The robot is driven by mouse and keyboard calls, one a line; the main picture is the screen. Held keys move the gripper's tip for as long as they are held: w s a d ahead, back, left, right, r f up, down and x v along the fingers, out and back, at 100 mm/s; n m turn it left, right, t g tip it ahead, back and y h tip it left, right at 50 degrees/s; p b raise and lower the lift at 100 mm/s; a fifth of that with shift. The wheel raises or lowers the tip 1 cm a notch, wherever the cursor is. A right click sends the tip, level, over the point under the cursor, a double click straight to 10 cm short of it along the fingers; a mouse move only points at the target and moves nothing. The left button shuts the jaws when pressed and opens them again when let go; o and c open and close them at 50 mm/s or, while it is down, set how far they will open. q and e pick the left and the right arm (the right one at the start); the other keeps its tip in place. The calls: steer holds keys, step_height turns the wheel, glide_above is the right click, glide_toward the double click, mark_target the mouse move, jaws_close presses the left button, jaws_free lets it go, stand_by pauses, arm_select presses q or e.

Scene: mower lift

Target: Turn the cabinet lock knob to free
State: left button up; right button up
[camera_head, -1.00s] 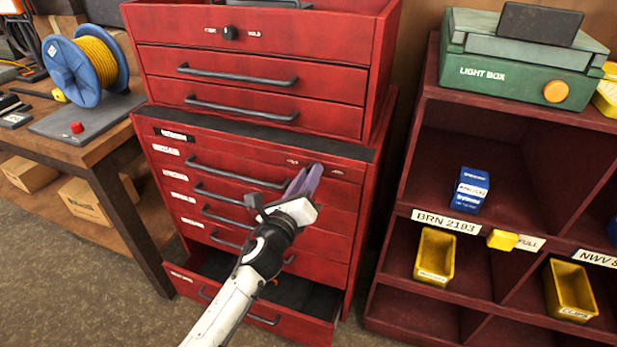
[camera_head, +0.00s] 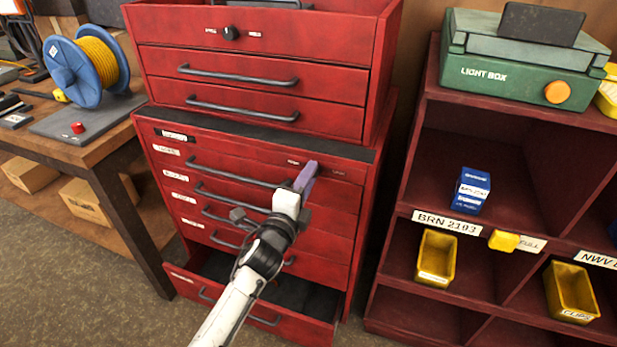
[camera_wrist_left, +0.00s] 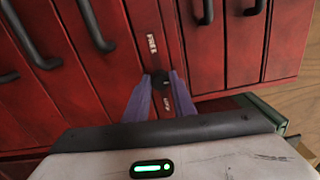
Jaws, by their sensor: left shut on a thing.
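The red cabinet (camera_head: 172,227) stands in the middle of the head view, with labelled drawers. Its small dark lock knob (camera_wrist_left: 161,79) shows in the left wrist view, on a strip between two printed labels. The label on one side (camera_wrist_left: 151,43) seems to read FREE; the other (camera_wrist_left: 167,103) is hard to read. My left gripper (camera_head: 306,178) has purple fingers and is at the cabinet's upper right front. In the wrist view its fingertips (camera_wrist_left: 160,82) are shut on the knob, one on each side. In the head view the fingers hide the knob. My right gripper is not in view.
The bottom drawer (camera_head: 300,325) stands open. A red upper chest (camera_head: 250,60) with another dark knob (camera_head: 231,32) sits on the cabinet. A shelf unit (camera_head: 425,150) with yellow bins and a light box (camera_head: 500,75) stands right, a workbench (camera_head: 90,150) left.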

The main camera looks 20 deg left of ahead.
arm_select(q)
steer(key=shift+n, duration=0.6)
steer(key=o, duration=1.1)
steer(key=shift+c, duration=0.2)
steer(key=s, duration=1)
steer(key=shift+s+a, duration=0.15)
steer(key=shift+a, duration=0.05)
